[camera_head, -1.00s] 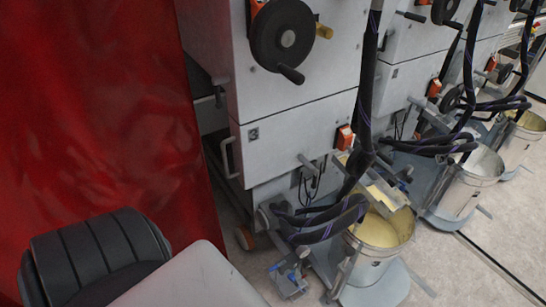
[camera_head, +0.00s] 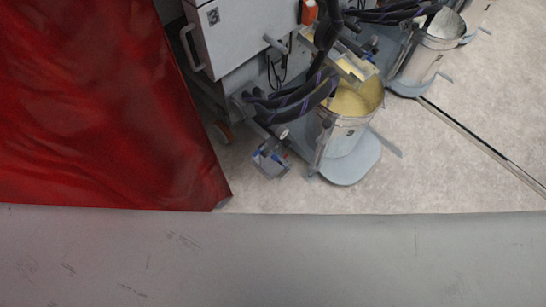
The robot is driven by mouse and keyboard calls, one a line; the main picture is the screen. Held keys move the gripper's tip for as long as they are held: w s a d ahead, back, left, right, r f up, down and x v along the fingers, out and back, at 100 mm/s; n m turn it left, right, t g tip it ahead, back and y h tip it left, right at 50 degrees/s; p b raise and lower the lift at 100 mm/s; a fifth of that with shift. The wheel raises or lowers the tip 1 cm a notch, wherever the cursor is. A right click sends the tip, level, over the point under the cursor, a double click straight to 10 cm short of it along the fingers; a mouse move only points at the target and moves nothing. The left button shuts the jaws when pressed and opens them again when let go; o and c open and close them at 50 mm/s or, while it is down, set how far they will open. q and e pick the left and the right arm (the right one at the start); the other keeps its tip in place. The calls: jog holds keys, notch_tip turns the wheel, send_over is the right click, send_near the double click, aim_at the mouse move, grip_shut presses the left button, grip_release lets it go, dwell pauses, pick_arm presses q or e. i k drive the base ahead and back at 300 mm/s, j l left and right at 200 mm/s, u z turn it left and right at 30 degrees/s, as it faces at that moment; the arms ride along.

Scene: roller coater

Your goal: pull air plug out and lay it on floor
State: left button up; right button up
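I cannot single out the air plug for certain. A small metal fitting with blue parts (camera_head: 271,158) sits low by the floor, left of a metal bucket (camera_head: 347,134) of yellow coating. Dark hoses (camera_head: 295,103) loop just above the fitting and beside the bucket. The fitting is too small here to tell a plug from its socket. Neither of my grippers shows in the head view.
A red curtain-like sheet (camera_head: 95,105) covers the left. The white coater cabinet (camera_head: 245,35) stands behind the hoses. A second bucket (camera_head: 425,55) is at the upper right. Light floor (camera_head: 440,175) is clear at the right. A scratched grey surface (camera_head: 270,255) fills the bottom.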

aim_at(274, 158)
jog(key=i+l+u, duration=0.35)
jog(key=l, duration=0.7)
jog(key=l+u, duration=0.35)
jog(key=l, duration=0.65)
jog(key=l+u, duration=0.35)
jog(key=l, duration=0.75)
